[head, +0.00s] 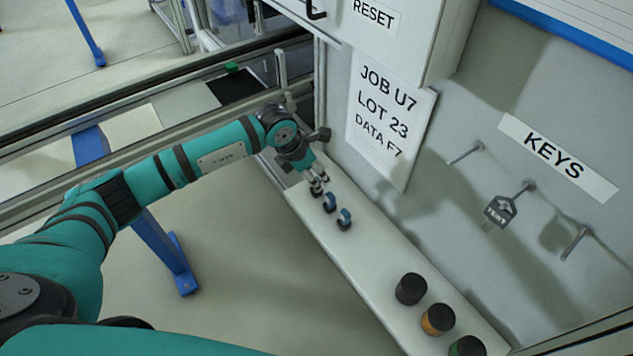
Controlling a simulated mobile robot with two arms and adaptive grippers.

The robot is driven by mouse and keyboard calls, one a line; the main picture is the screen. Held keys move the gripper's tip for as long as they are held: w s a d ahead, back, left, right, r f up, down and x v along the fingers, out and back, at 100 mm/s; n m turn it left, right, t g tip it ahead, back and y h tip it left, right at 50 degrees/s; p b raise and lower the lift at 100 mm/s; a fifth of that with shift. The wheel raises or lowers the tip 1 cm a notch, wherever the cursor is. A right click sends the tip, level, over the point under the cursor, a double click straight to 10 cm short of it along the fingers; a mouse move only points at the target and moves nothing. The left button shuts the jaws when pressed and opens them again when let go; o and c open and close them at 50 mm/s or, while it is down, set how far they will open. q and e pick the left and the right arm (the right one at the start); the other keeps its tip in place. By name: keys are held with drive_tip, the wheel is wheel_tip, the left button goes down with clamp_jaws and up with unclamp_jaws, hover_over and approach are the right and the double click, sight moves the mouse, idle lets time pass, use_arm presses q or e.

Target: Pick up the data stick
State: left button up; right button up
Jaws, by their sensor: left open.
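Two small dark items with blue ring-shaped parts stand on the narrow white shelf: one item (330,203) near my gripper and one item (345,219) just beyond it toward the front. They are too small to tell for sure which is the data stick. My left gripper (319,186) is open, over the back end of the shelf and close to the nearer item. I cannot tell whether its fingertips touch that item. My right gripper is not in view.
Several dark round knobs or jars, including an orange-banded one (438,319), stand at the shelf's (373,276) front end. A key tag (501,210) hangs on a wall peg under the KEYS label (557,158). A job sheet (388,120) hangs on the panel beside my gripper. The shelf's middle is clear.

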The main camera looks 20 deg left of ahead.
use_arm(q)
drive_tip(key=x, duration=0.1)
drive_tip(key=p+x, duration=0.1)
drive_tip(key=x, duration=0.1)
drive_tip(key=shift+w+a+f+p, duration=0.15)
drive_tip(key=shift+a+f+p, duration=0.05)
drive_tip(key=shift+a+p, duration=0.1)
drive_tip(key=shift+w+d+f, duration=0.15)
drive_tip(key=shift+d+f, duration=0.05)
drive_tip(key=shift+f, duration=0.4)
drive_tip(key=c, duration=0.9)
drive_tip(key=shift+r, duration=0.1)
